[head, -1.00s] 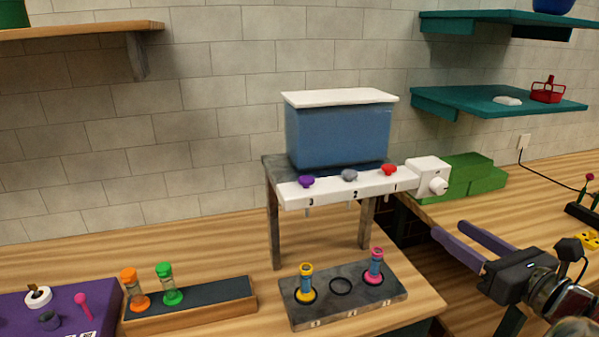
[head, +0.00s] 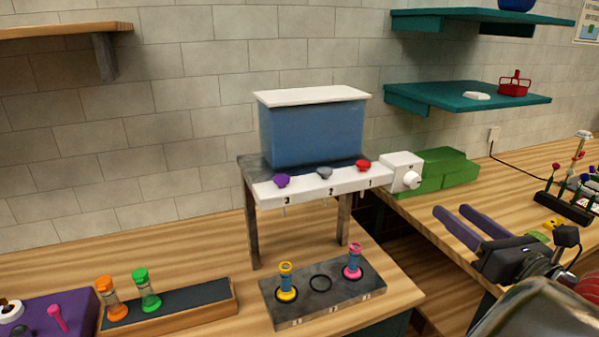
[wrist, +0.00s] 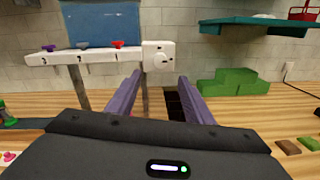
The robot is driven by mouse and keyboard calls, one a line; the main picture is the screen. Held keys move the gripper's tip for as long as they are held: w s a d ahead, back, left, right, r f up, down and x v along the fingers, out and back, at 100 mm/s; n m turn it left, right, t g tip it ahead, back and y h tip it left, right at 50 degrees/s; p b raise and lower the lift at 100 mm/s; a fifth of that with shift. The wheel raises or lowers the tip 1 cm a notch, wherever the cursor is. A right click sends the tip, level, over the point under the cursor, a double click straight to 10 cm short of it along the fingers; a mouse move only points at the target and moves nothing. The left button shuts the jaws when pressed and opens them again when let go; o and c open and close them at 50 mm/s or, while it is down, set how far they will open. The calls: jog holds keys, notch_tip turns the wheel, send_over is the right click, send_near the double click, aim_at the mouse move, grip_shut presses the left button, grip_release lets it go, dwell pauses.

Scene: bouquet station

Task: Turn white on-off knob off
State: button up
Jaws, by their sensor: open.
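The white on-off knob (head: 412,180) sticks out from the front of a white box (head: 399,163) at the right end of the dispenser's white front bar. In the wrist view the knob (wrist: 161,62) shows face-on, ahead of my fingers and a little above their tips. My gripper (head: 452,211) is open and empty, with two purple fingers. It is to the right of and below the knob, apart from it, in the head view. It also shows in the wrist view (wrist: 160,77), with its fingers spread apart.
The bar (head: 315,187) carries purple (head: 281,180), grey (head: 324,172) and red (head: 362,165) knobs below a blue tank (head: 312,132). Green blocks (head: 445,170) stand right of the white box. A tray with vials (head: 330,300) stands below. A teal shelf (head: 470,103) hangs above right.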

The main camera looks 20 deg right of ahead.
aim_at(416, 183)
jog(key=shift+w+d, duration=0.15)
jog(key=shift+w, duration=2.9)
jog(key=shift+w+d, duration=0.1)
jog(key=shift+w, duration=2.9)
jog(key=c, duration=1)
